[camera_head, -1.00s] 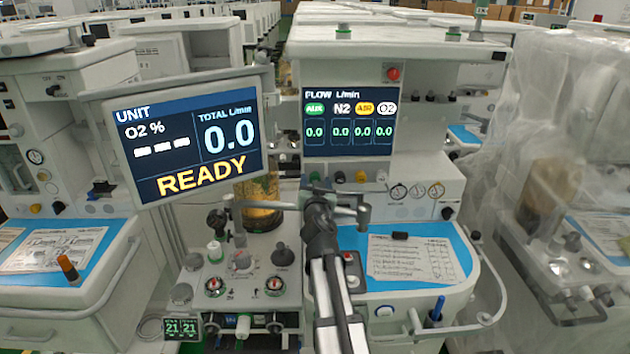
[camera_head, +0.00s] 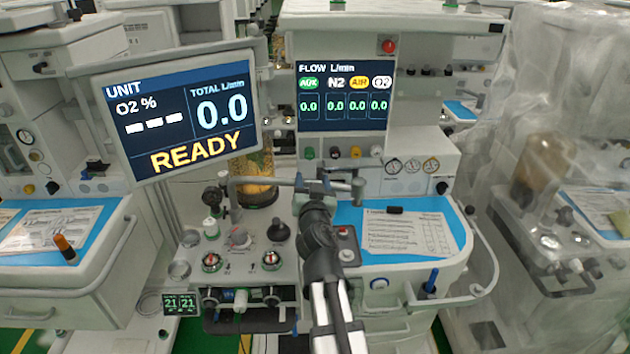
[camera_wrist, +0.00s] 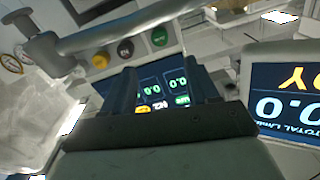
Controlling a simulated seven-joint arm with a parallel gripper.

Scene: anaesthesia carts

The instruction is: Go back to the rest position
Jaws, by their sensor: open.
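My gripper (camera_head: 314,187) is in the middle of the head view, in front of the anaesthesia machine and below its flow screen (camera_head: 343,96). In the wrist view my gripper (camera_wrist: 163,88) has two dark fingers spread apart. Nothing is seen held between them. The flow screen (camera_wrist: 163,86) shows upside down behind the gap. A grey metal bar (camera_head: 262,180) of the machine runs beside my gripper in the head view. I cannot tell whether they touch.
A tilted screen reading READY (camera_head: 178,116) is at left. A knob panel (camera_head: 240,250) lies left of my arm. A blue work surface (camera_head: 378,213) with a printed sheet (camera_head: 405,235) is right. A plastic-draped machine (camera_head: 560,120) stands far right.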

